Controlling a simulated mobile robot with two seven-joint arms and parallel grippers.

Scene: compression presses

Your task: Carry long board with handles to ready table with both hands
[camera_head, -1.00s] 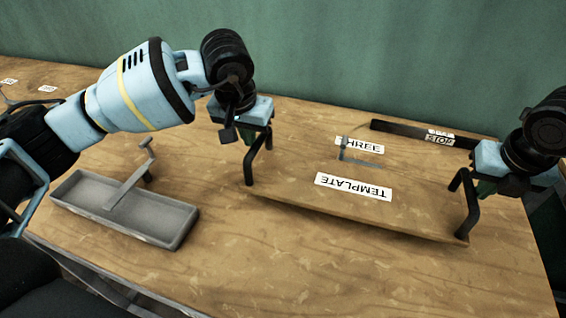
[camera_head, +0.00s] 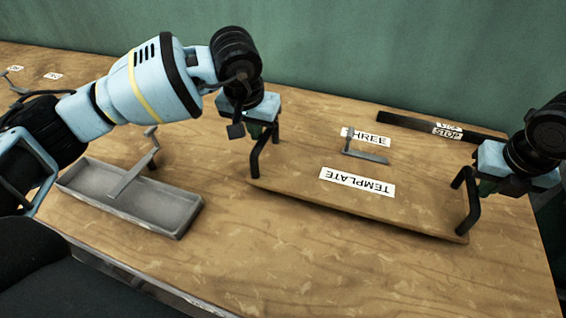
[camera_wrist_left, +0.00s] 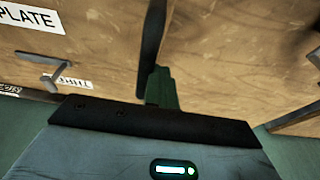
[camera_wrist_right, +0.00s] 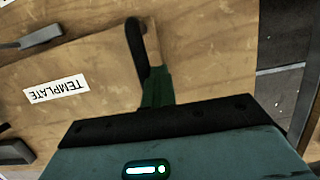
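The long wooden board (camera_head: 300,197) lies over the wooden table, labelled TEMPLATE and THREE, with a small grey metal piece on it. Its front edge casts a shadow; a slight gap underneath is hard to judge. A dark handle stands at each end: the left handle (camera_head: 254,163) and the right handle (camera_head: 472,212). My left gripper (camera_head: 262,131) is shut on the left handle, which also shows in the left wrist view (camera_wrist_left: 152,45). My right gripper (camera_head: 486,186) is shut on the right handle, also in the right wrist view (camera_wrist_right: 137,48).
A grey metal tray (camera_head: 72,187) with a crank-like bar across it sits left of the board on the table (camera_head: 250,265). A dark bar (camera_head: 410,123) with a STOP label lies behind the board. A green wall (camera_head: 400,50) stands behind. Table in front of the board is clear.

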